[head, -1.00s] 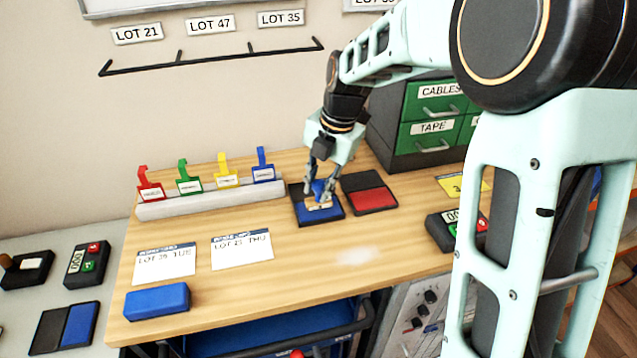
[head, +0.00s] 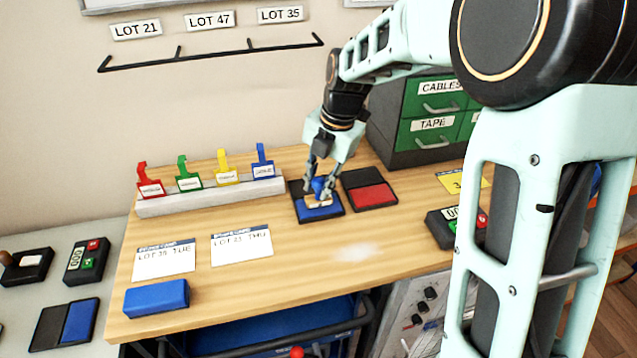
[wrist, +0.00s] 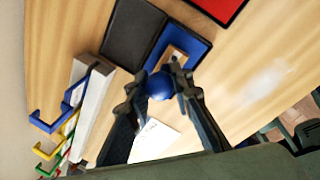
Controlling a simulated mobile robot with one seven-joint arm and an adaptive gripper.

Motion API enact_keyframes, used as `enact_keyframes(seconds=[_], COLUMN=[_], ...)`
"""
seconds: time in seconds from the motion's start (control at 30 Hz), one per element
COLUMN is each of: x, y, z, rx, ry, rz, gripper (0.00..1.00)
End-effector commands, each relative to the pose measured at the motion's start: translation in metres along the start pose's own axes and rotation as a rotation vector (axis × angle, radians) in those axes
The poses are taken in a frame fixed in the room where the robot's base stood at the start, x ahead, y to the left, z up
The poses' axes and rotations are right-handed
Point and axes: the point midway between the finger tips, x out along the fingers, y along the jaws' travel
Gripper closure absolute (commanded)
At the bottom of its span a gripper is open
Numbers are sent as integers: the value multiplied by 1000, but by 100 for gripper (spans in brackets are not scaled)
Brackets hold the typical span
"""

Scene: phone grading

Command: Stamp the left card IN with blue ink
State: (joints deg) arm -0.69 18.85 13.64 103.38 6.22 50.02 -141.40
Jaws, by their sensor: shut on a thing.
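My gripper (head: 319,188) is shut on the blue knob of a stamp with a pale wooden base (head: 317,202). The stamp is over the blue ink pad (head: 330,211); I cannot tell whether it touches the pad. In the wrist view the blue knob (wrist: 159,86) sits between the fingers, and the blue pad (wrist: 186,36) is beyond it. The left card (head: 165,264), reading LOT 35 TUE, lies flat at the left of the table, with no stamp mark visible. The right card (head: 241,251), reading LOT 21 THU or similar, lies beside it.
A red ink pad (head: 371,195) is right of the blue one. A rack (head: 210,201) with red, green, yellow and blue tagged handles stands behind the cards. A blue block (head: 157,298) lies in front of the left card. Green drawers (head: 428,134) stand at the back right.

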Motion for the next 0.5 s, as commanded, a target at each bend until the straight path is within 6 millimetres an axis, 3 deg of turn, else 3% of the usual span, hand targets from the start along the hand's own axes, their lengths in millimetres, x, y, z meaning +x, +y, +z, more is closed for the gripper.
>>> enact_keyframes(seconds=[0.5], x=[7], y=[-2], z=[0], rx=[0], ry=[0], rz=[0], gripper=[95])
